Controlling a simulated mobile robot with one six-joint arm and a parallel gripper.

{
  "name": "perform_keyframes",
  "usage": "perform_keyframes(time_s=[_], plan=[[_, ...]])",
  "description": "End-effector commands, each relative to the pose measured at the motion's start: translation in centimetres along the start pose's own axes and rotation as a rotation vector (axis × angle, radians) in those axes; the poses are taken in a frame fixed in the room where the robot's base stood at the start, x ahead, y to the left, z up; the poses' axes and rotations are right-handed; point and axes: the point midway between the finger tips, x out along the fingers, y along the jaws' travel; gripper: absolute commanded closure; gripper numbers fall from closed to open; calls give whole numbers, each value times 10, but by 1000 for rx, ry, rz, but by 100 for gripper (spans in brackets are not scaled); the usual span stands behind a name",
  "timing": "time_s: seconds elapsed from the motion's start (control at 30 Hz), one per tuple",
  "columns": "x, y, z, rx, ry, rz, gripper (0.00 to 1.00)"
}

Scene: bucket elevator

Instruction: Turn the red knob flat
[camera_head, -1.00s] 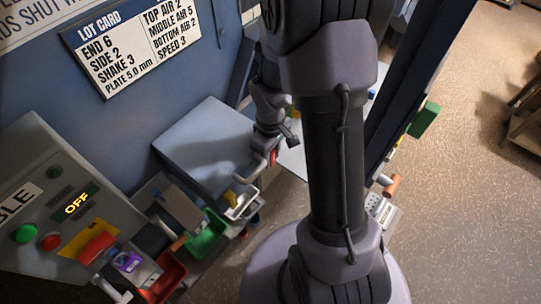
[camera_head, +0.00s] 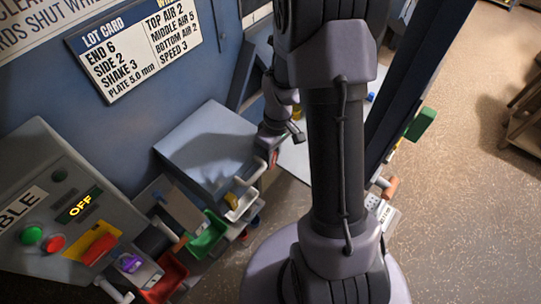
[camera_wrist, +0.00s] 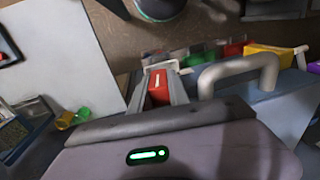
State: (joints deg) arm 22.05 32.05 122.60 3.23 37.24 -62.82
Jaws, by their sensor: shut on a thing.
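In the wrist view a red knob (camera_wrist: 159,88) with a white line on its face sits between the two fingers of my gripper (camera_wrist: 163,76). The gripper is shut on it. The line runs roughly along the fingers. In the head view a small patch of red (camera_head: 274,158) shows at the gripper's tip, beside the grey box; my arm hides much of that area. The knob's base is hidden, so I cannot tell its exact angle.
A grey curved handle (camera_wrist: 240,72) stands close to the right of my gripper. The control panel has a red switch handle (camera_head: 99,249) on a yellow plate and an OFF display (camera_head: 80,206). A green tray (camera_head: 207,236) and a red tray (camera_head: 165,277) stick out below.

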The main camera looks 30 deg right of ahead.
Motion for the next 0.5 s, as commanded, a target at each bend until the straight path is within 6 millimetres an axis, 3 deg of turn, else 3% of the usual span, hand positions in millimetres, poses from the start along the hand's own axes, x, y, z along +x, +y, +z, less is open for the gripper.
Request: perform_keyframes(time_s=[0.5], plan=[[0,4,0,3,2,-479,100]])
